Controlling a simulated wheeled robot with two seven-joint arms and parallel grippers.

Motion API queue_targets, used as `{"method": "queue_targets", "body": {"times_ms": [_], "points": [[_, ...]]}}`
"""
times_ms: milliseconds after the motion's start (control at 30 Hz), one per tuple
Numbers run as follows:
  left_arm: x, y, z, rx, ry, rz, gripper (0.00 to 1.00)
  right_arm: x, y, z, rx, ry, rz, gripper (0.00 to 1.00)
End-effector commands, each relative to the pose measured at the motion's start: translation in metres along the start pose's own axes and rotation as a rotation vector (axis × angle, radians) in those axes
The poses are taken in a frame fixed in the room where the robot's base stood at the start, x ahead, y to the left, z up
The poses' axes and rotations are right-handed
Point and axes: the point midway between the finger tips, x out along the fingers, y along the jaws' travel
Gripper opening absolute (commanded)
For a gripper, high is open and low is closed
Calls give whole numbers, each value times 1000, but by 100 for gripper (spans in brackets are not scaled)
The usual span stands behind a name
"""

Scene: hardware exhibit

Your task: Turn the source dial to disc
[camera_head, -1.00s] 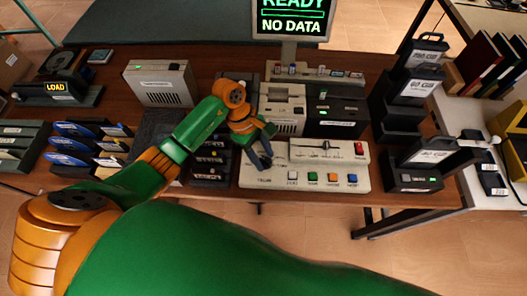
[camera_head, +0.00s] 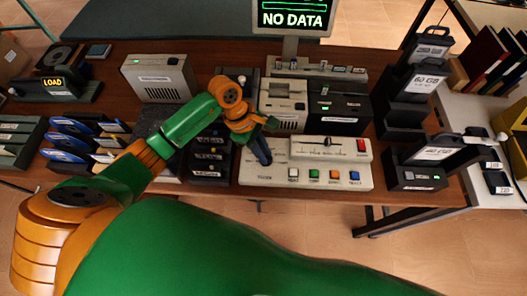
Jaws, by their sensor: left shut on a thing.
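The control panel (camera_head: 300,182) is a cream box near the table's front edge, with a slider, a red button and a row of coloured buttons. My left gripper (camera_head: 263,160) reaches down onto the left part of this panel, with dark fingers pointing at its face. The fingers are shut on the source dial, which they hide, so its pointer and setting cannot be read. A small label shows just below the fingertips. The screen (camera_head: 292,18) above reads "NO DATA" in white, under a line of green text cut off at the top. My right gripper is not in view.
Behind the panel stand a cream drive (camera_head: 284,102) and a black drive (camera_head: 338,105). Black racks (camera_head: 405,105) stand to the right. Dark trays (camera_head: 210,158) sit close to the left of my gripper, with blue discs (camera_head: 75,142) farther left.

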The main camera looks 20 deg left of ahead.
Motion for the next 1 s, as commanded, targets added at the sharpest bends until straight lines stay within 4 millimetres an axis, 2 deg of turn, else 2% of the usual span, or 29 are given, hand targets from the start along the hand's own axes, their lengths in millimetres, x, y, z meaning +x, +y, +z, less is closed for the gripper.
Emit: {"method": "queue_targets", "body": {"times_ms": [600, 1000], "points": [[1, -4, 1, -408, 0, 169, 0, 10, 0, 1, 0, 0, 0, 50], [1, -4, 1, -506, 1, 210, 0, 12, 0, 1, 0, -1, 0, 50]]}}
